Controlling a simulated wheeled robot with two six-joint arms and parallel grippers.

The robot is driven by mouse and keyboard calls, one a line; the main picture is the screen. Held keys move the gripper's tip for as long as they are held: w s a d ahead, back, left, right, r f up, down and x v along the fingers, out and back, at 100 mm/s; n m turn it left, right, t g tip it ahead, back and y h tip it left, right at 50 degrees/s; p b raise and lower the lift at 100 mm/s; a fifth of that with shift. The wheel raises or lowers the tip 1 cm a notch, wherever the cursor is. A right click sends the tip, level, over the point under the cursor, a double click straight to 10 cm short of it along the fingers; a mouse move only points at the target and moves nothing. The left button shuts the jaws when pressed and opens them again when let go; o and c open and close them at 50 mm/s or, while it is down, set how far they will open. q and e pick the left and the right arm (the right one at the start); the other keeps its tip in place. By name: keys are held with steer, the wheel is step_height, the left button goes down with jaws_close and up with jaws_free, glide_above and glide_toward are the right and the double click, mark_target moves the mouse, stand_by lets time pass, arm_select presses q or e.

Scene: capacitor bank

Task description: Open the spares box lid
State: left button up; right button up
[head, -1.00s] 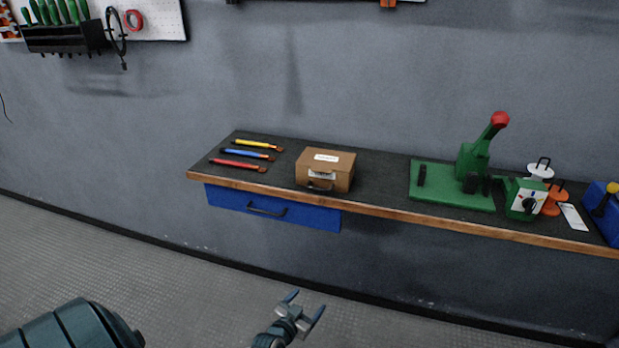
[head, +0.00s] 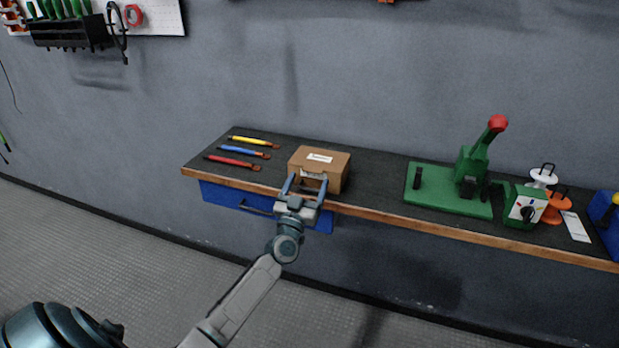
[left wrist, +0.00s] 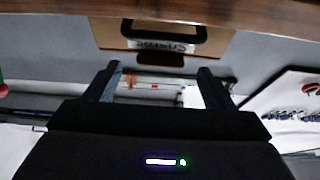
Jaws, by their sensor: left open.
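The spares box (head: 321,161) is a brown case with a white label on its shut lid, standing near the front edge of the workbench. In the left wrist view the box (left wrist: 112,35) shows upside down at the top, with a dark handle (left wrist: 163,25) and a label on its front. My left gripper (head: 304,184) is open and empty, its fingers pointing at the box's front. In the head view the fingers overlap the front of the box; I cannot tell whether they touch it. My right gripper does not show.
The workbench (head: 380,176) has a wooden front edge and a blue drawer (head: 222,196) below. Red, blue and yellow tools (head: 232,162) lie left of the box. A green press (head: 450,192) stands to the right, with bare bench between.

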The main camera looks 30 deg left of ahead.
mark_target(319, 161)
arm_select(q)
steer(key=shift+x, duration=1.2)
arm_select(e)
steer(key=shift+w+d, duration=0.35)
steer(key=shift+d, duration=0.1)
